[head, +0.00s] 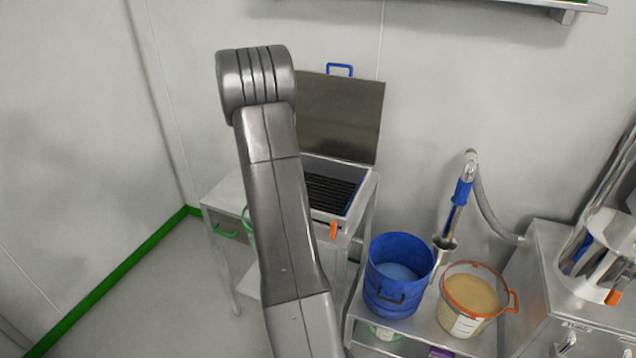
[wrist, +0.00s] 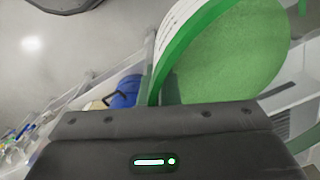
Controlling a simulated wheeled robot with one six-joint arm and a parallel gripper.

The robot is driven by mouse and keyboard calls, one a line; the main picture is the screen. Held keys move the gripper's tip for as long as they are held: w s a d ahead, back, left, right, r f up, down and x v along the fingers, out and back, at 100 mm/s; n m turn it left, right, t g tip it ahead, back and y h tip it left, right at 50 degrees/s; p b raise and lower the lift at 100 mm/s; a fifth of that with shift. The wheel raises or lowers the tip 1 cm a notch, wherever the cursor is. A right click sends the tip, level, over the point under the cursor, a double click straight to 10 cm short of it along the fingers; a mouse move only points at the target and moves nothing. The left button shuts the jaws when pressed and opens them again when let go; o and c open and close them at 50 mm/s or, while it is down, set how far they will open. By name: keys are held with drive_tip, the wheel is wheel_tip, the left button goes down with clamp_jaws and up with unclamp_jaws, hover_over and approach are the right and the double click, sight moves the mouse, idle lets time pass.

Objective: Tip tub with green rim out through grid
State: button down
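The tub with the green rim (wrist: 172,50) is close up in the wrist view, with a white labelled wall and a green inside or filling. The grid (head: 330,192) has dark bars and lies in an open metal hopper (head: 345,222), right of the tub and partly behind my arm.
The hopper's lid (head: 342,118) stands raised against the wall. To the right, a blue bucket (head: 398,283) and an orange-rimmed tub (head: 469,312) stand on a metal cart, with a blue-handled hose wand (head: 461,193) behind. Open floor (head: 150,300) lies at left.

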drive_tip(key=a+m, duration=0.2)
drive_tip(key=a+r+m, duration=0.1)
drive_tip(key=a+m, duration=0.1)
drive_tip(key=m, duration=0.1)
drive_tip(key=s+a+r+m, duration=0.1)
drive_tip(key=a+m, duration=0.1)
drive_tip(key=shift+a+m, duration=0.25)
drive_tip(key=shift+m, duration=0.15)
drive_tip(key=shift+s+a+r+m, duration=0.15)
drive_tip(key=shift+s+a+m, duration=0.05)
drive_tip(key=shift+a+m, duration=0.45)
drive_tip(key=shift+s+a+r+m, duration=0.15)
drive_tip(key=shift+a+m, duration=0.25)
drive_tip(key=shift+m, duration=0.35)
